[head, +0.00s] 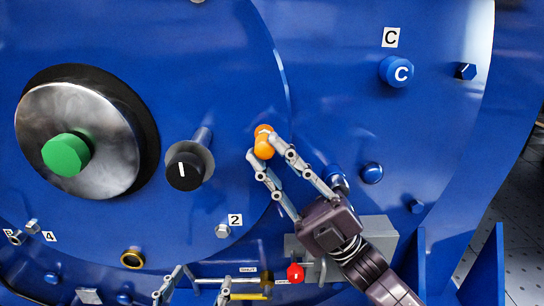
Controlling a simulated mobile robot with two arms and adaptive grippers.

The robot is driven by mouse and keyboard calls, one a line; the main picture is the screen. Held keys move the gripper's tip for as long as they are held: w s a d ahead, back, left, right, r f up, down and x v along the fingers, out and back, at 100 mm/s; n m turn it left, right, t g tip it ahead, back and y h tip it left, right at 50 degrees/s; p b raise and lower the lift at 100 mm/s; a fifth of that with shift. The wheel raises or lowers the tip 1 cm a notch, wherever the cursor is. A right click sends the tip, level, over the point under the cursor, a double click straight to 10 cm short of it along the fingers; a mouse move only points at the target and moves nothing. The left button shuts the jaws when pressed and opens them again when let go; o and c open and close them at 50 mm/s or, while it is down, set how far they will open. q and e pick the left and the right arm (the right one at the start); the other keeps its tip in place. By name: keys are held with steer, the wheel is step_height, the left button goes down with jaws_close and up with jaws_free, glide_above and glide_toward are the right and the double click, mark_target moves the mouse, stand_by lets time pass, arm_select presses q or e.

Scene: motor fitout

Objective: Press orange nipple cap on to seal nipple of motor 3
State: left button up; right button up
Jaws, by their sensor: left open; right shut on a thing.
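The orange nipple cap (264,143) shows as two rounded orange parts, one just above the other, against the blue motor face (225,95). My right gripper (264,150) comes in from the lower right and is shut on the cap, with a finger on either side of it. The seal nipple is not visible, and I cannot tell whether the cap touches anything behind it. No label reading 3 is legible. My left gripper (194,288) is open at the bottom edge, with its fingers apart and only the tips in view.
A blue cap marked C (397,71) is at upper right. A grey box (375,240) and a red knob (295,273) are below.

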arm_select(q)
steer(key=shift+s+a+f+g, duration=0.15)
steer(key=shift+f+g, duration=0.25)
steer(key=shift+f, duration=0.3)
stand_by(1.9)
steer(key=shift+f, duration=0.25)
stand_by(0.4)
steer(key=shift+a, duration=0.1)
stand_by(0.5)
steer(key=shift+s+a+f+g+y+p, duration=0.1)
steer(key=shift+s+f+g+y+p, duration=0.1)
steer(key=shift+f+g+y+p, duration=0.4)
steer(key=shift+f+h, duration=0.15)
steer(key=shift+h, duration=0.15)
steer(key=shift+s+f, duration=0.1)
steer(key=shift+f, duration=0.1)
stand_by(1.2)
